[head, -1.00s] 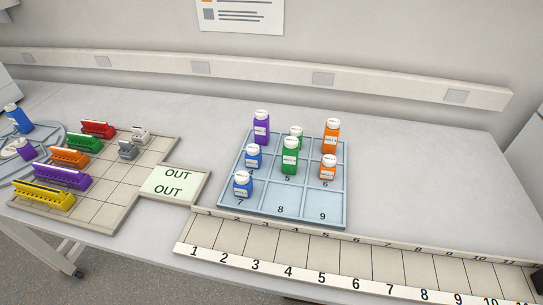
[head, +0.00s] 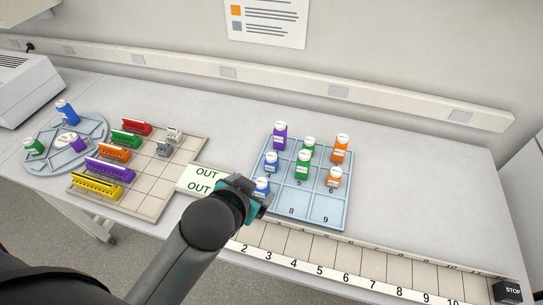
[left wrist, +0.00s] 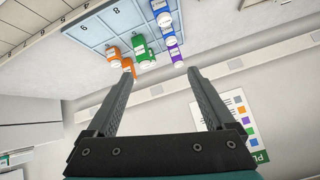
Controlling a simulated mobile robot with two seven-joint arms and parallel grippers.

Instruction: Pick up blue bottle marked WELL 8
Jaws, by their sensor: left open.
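Several bottles stand in a light blue numbered tray (head: 328,212). One blue bottle (head: 262,187) stands at the front left, partly hidden by my left gripper (head: 255,193). Another blue bottle (head: 271,162) stands behind it, and a third blue bottle (head: 66,112) is on the round carousel (head: 35,162) at the far left. I cannot read which is marked WELL 8. In the left wrist view the gripper (left wrist: 161,76) is open with nothing between its fingers. The two tray blue bottles (left wrist: 163,17) lie beyond its tips there. The right gripper is not in view.
Purple (head: 280,135), green and orange bottles stand close by in the tray. A board of coloured racks (head: 150,205) is at left, with the OUT plate (head: 190,186) beside my arm. A numbered strip (head: 370,262) runs along the front. The table right of the tray is clear.

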